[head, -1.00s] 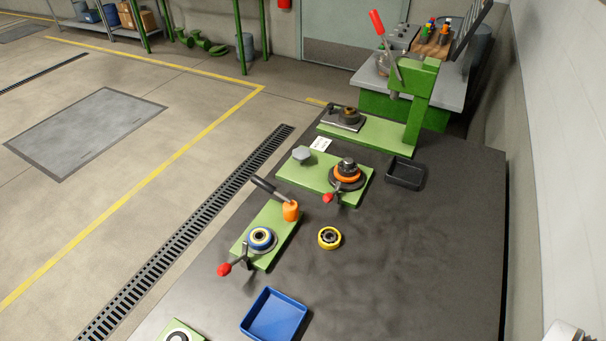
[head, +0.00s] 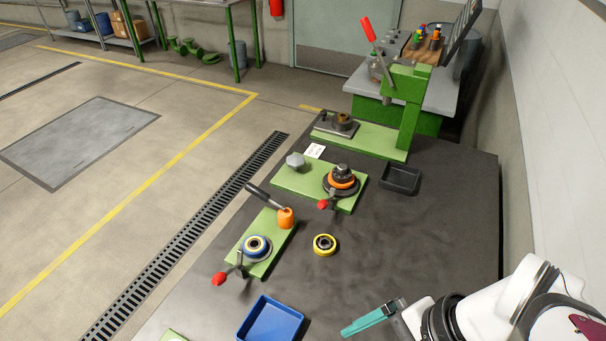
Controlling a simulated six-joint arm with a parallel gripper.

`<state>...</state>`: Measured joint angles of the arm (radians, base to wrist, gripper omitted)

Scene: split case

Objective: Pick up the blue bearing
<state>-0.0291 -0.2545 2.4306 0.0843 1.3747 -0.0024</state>
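The blue bearing (head: 256,246) is a ring with a blue outer band and a pale and dark centre. It sits in the round holder on the near green fixture plate (head: 257,264), beside a red-knobbed lever. My gripper (head: 372,320) is at the bottom right of the head view, over the dark table and well to the right of the bearing. A teal part of it points left. Its fingers are not clear enough to tell whether they are open, and I see nothing held.
A yellow bearing (head: 324,244) lies on the table right of the fixture. A blue tray (head: 271,321) is at the front, and a black tray (head: 400,180) farther back. An orange cylinder (head: 286,218) with a dark handle stands close behind the blue bearing. The table's right-middle is clear.

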